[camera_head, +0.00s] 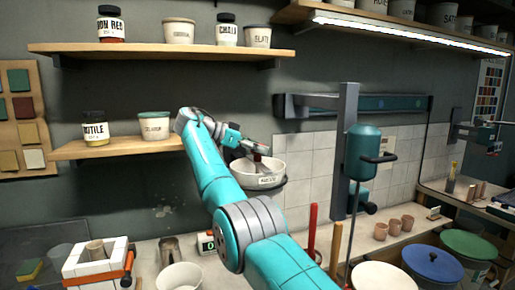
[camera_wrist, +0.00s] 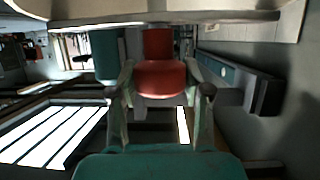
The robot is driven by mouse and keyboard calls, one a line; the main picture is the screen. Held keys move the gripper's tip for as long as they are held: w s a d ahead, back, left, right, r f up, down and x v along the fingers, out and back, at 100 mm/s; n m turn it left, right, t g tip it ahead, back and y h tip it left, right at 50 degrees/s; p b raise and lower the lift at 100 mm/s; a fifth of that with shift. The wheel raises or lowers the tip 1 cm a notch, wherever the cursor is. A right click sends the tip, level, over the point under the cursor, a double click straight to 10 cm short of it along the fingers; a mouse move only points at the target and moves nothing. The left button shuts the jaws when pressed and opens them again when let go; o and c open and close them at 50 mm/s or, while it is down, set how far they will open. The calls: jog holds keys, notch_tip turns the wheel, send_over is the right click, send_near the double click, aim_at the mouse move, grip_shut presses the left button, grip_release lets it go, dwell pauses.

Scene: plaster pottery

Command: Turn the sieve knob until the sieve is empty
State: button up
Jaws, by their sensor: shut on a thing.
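The sieve (camera_head: 262,172) is a white, labelled round vessel held near the wall at the middle of the head view. Its pale rim (camera_wrist: 235,18) spans the top of the wrist view. The red sieve knob (camera_wrist: 160,78) stands between my two fingers in the wrist view. It also shows as a small red spot in the head view (camera_head: 262,149). My gripper (camera_wrist: 160,72) is shut on the knob, one finger on each side. In the head view my gripper (camera_head: 259,147) is above the near rim of the sieve. The sieve's contents are hard to make out.
A cream bowl (camera_head: 180,277) and a small display (camera_head: 206,243) sit on the bench below. A teal mixer (camera_head: 364,150) stands at right, with lidded buckets (camera_head: 433,262) in front. Shelves (camera_head: 160,49) with jars are above left. My arm hides part of the bench.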

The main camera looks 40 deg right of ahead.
dwell(0.4)
jog(key=o, duration=1.2)
jog(key=shift+c, duration=0.2)
jog(key=shift+n+t, duration=1)
jog(key=shift+t, duration=0.2)
